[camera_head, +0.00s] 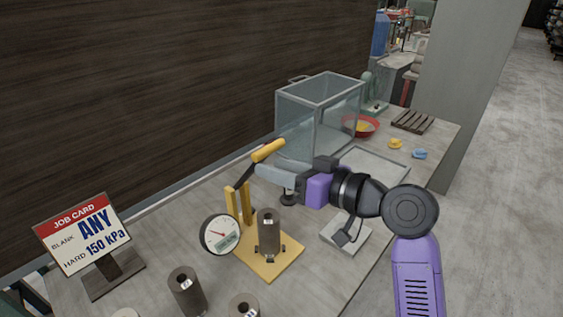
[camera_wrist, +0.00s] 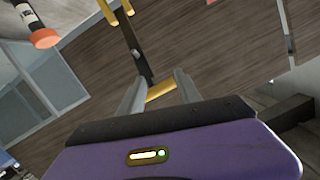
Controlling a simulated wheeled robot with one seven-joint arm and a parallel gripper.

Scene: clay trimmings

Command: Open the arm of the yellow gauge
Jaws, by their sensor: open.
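The yellow gauge has a yellow base (camera_head: 283,264), two yellow posts (camera_head: 246,203) and a round white dial (camera_head: 220,234). Its arm is a dark lever with a yellow handle (camera_head: 268,150), raised and slanting up to the right from the posts. A dark grey cylinder (camera_head: 268,236) stands upright on the base. My gripper (camera_head: 259,170) is at the handle, coming from the right. In the wrist view my gripper (camera_wrist: 158,88) is open, with the yellow handle (camera_wrist: 160,91) showing between its fingertips. I cannot tell whether the fingers touch it.
A job card (camera_head: 88,236) stands at left, reading ANY blank and hard 150 kPa. Dark cylinders (camera_head: 187,291) stand in front. A clear box (camera_head: 318,105), a red bowl (camera_head: 372,127) and a slatted rack (camera_head: 412,121) are farther back. A dark wall (camera_head: 150,90) runs behind the table.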

